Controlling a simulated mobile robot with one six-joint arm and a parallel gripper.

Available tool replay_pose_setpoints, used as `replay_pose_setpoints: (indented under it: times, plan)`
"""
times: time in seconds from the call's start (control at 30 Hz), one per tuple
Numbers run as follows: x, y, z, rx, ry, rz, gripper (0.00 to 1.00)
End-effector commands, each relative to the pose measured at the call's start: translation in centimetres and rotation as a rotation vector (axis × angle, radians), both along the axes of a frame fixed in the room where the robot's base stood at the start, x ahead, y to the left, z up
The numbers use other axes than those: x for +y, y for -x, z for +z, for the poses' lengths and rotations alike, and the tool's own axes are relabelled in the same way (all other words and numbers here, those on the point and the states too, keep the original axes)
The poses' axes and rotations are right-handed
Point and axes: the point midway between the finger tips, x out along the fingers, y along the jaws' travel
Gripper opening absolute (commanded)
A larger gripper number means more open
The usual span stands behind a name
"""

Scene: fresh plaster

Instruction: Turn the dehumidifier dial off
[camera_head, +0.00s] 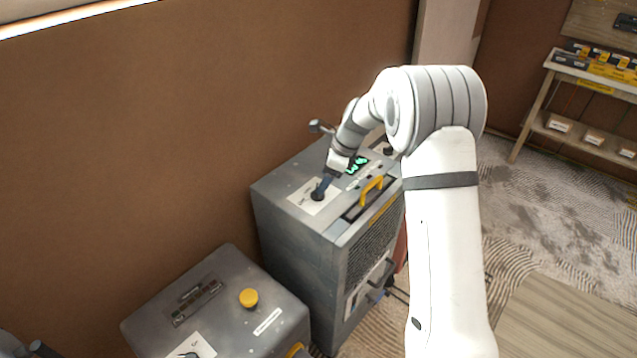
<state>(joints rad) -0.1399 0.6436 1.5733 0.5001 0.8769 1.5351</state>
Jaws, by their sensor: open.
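The dehumidifier (290,190) is a grey metal box standing against the brown wall. Its black dial (318,194) sits on a white label (304,203) on the top panel. My gripper (322,184) points down at the dial, with its dark fingers over or around it; I cannot tell whether they touch. The fingers are open. They hide part of the dial, so its setting cannot be read.
A second grey box (222,310) with a yellow button (248,298) stands in front at the left. A yellow handle (371,190) rises from the dehumidifier's near edge. A shelf (590,75) with small boxes is at the far right.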

Motion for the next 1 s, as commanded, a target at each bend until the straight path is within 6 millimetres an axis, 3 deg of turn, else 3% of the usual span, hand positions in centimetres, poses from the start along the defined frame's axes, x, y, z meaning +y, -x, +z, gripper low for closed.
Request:
replay_pose_setpoints:
  times: [0.23,0.57,1.0]
  plan:
    - [1.2,-0.1,-2.9,0.001,0.001,0.0,0.65]
    - [1.3,-0.2,-3.4,-0.001,0.001,0.001,0.65]
    - [1.3,-0.2,-3.4,-0.002,0.0,0.0,0.31]
